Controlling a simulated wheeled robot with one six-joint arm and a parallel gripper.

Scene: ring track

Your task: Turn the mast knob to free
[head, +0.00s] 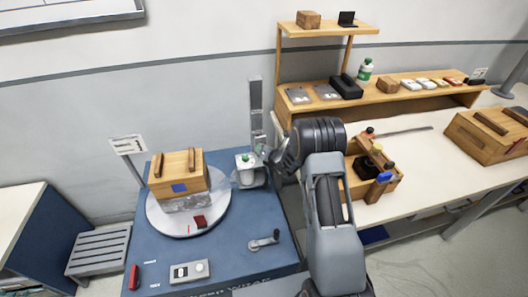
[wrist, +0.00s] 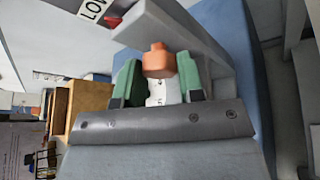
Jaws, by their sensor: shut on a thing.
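The mast (head: 256,105) is a grey upright post at the back of the blue machine base. The mast knob (wrist: 158,60) is orange and shows in the wrist view between the green fingers of my gripper (wrist: 160,80). My gripper is shut on it. In the head view my gripper (head: 266,160) is at the mast, and the knob is hidden there. I cannot tell which setting the knob points to.
A wooden box (head: 192,170) stands on the round turntable (head: 158,222), left of the mast. A crank handle (head: 264,240) and a control box (head: 190,271) are at the base's front. A bench (head: 425,150) with a wooden tool caddy (head: 355,190) stands right.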

